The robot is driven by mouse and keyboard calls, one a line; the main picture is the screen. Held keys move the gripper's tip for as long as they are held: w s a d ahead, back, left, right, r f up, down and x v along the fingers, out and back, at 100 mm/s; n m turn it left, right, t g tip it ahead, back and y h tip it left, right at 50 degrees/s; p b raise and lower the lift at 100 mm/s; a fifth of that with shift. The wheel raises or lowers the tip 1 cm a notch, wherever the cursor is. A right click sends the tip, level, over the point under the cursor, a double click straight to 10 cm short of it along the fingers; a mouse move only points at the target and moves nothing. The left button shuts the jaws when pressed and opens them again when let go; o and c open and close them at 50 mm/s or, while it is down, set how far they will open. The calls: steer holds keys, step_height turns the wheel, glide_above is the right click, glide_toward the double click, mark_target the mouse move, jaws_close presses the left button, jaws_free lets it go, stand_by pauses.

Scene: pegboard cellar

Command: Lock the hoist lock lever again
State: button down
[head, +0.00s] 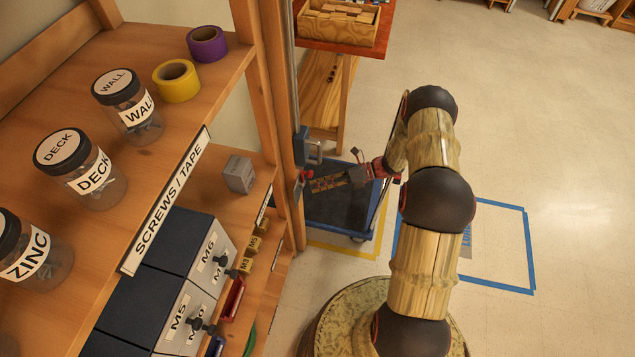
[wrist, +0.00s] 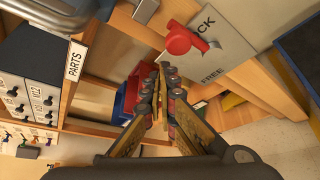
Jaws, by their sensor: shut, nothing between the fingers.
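The hoist lock lever (wrist: 180,40) is red and is mounted on a grey plate (wrist: 232,52) in the wrist view. The plate carries a partly covered word ending in "CK" and the word "FREE". Which word the lever points to is hard to tell. In the head view the lever (head: 307,176) is a small red spot on the shelf's post. My gripper (wrist: 163,75) is shut and empty, its fingertips below and slightly left of the lever in the wrist view, apart from it. In the head view my gripper (head: 314,186) reaches left towards the post.
A blue cart (head: 345,215) stands under my gripper. The shelf (head: 215,85) with jars and tape fills the left. Blue and red bins (wrist: 130,92) lie behind my fingers. Open floor lies right.

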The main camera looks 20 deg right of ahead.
steer(key=s+d+p, duration=0.1)
steer(key=s+d, duration=0.2)
steer(key=d, duration=0.5)
steer(key=shift+s+d, duration=0.3)
steer(key=shift+s, duration=0.1)
steer(key=shift+r, duration=0.1)
